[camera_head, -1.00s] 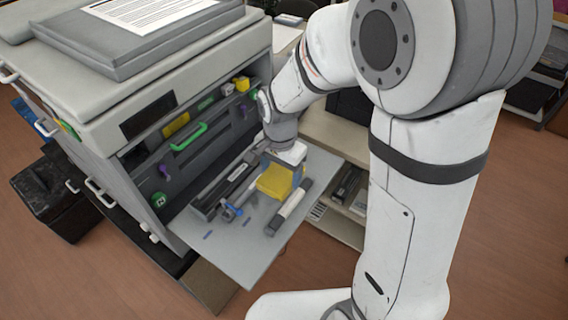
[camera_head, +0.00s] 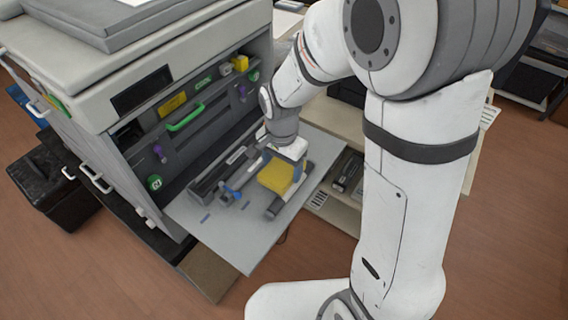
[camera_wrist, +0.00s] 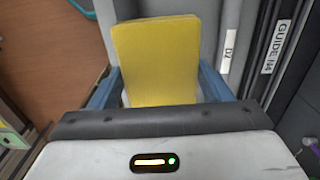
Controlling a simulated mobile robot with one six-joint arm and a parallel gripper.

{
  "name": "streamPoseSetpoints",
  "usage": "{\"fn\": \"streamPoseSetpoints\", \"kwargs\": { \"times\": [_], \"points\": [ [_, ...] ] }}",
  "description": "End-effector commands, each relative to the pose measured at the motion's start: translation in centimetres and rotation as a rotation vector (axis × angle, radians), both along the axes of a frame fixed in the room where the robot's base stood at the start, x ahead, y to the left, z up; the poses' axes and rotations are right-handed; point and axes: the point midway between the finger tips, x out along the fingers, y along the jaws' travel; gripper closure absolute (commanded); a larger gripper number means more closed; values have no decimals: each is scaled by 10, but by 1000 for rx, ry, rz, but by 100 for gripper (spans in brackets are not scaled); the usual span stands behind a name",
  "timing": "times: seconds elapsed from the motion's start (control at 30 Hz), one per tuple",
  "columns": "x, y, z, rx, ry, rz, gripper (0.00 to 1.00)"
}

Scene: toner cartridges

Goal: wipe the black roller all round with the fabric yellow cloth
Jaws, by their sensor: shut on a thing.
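My gripper (camera_head: 283,163) has blue fingers and is shut on the yellow cloth (camera_head: 275,177) above the grey fold-down door. In the wrist view, the cloth (camera_wrist: 158,60) stands out between the two blue fingers of my gripper (camera_wrist: 160,88). A dark cylinder, which looks like the black roller (camera_head: 274,210), lies on the door. Its near end shows below the cloth, while its middle is hidden behind the cloth. I cannot tell whether the cloth touches it.
The grey door (camera_head: 232,232) belongs to a large printer (camera_head: 70,85). A long dark cartridge (camera_head: 215,172) and a blue-handled part (camera_head: 228,194) lie left of the cloth. A green handle (camera_head: 186,117) is on the printer's inside. The door's near end is clear.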

Motion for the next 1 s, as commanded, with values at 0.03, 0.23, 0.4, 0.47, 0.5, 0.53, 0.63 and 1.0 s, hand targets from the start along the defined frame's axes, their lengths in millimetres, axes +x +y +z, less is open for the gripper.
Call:
{"fn": "streamPoseSetpoints", "kwargs": {
  "times": [0.03, 0.23, 0.4, 0.47, 0.5, 0.53, 0.63, 1.0],
  "points": [
    [0, 0, 0, 0, 0, 0, 46],
    [0, 0, -1, 0, 0, -1, 46],
    [0, 0, -4, 0, 0, -1, 46],
    [0, 0, -5, 0, 0, -1, 46],
    [0, 0, -5, 0, 0, -1, 46],
    [0, -1, -6, 0, 0, -1, 46],
    [0, -1, -7, 0, 0, -2, 46],
    [0, -1, -13, 0, 0, -2, 46]
  ]
}}
